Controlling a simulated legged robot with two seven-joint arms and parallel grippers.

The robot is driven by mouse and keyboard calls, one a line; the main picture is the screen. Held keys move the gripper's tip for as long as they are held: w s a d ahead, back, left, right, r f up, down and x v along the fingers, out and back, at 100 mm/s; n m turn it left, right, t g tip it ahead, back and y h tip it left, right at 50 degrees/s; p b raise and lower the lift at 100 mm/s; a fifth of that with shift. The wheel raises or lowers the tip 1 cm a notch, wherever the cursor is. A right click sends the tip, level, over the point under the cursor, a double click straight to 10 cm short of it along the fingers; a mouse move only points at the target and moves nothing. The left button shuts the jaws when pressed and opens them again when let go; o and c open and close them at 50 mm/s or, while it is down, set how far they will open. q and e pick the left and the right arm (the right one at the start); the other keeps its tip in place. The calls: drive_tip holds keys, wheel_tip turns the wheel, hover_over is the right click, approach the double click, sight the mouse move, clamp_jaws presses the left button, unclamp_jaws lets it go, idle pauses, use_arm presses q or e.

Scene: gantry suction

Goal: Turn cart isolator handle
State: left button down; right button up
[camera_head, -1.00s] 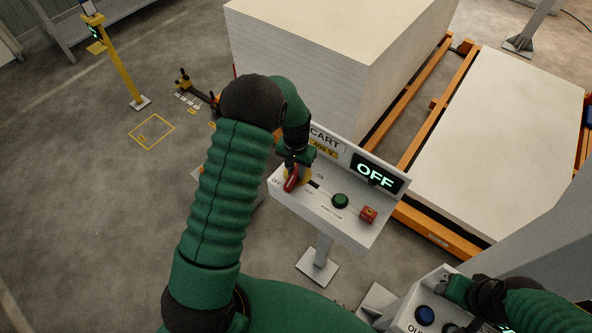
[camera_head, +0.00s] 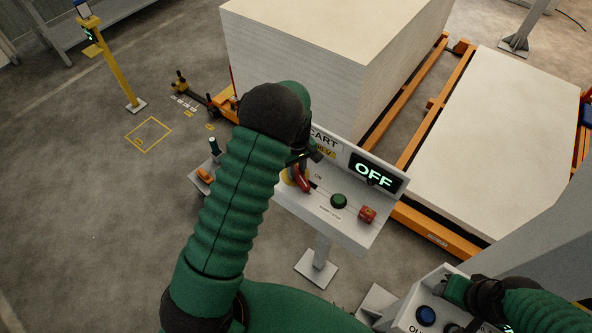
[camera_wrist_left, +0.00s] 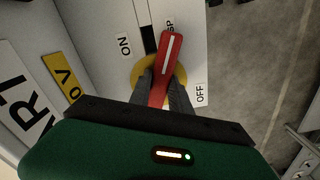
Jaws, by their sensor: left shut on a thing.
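The red isolator handle (camera_head: 302,182) sits on a yellow disc on the sloped grey cart panel (camera_head: 322,206). My left gripper (camera_head: 297,164) is over it, partly hidden by my own arm. In the left wrist view its two dark fingers (camera_wrist_left: 166,92) are shut around the near part of the handle (camera_wrist_left: 168,58). The handle's free end points between the ON and OFF labels, beside a partly covered label. The panel's display (camera_head: 374,174) reads OFF. My right gripper (camera_head: 452,291) is at the lower right, by another console; its fingers are too small to judge.
A green button (camera_head: 339,201) and a red block (camera_head: 367,214) are on the cart panel, right of the handle. The other console (camera_head: 408,312) has a blue button (camera_head: 426,314). A tall white stack (camera_head: 290,65) stands behind. The floor at left is mostly clear.

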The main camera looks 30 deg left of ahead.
sight(299, 170)
use_arm(q)
drive_tip(key=n, duration=0.4)
drive_tip(key=shift+w+r+n, duration=0.2)
drive_tip(key=shift+w+n, duration=0.2)
idle(0.4)
drive_tip(key=c, duration=1.4)
unclamp_jaws()
drive_tip(key=shift+o, duration=1)
drive_tip(key=shift+f, duration=0.1)
wheel_tip(299, 170, up, 17)
drive_tip(key=b, duration=0.3)
drive_tip(key=shift+f, duration=0.15)
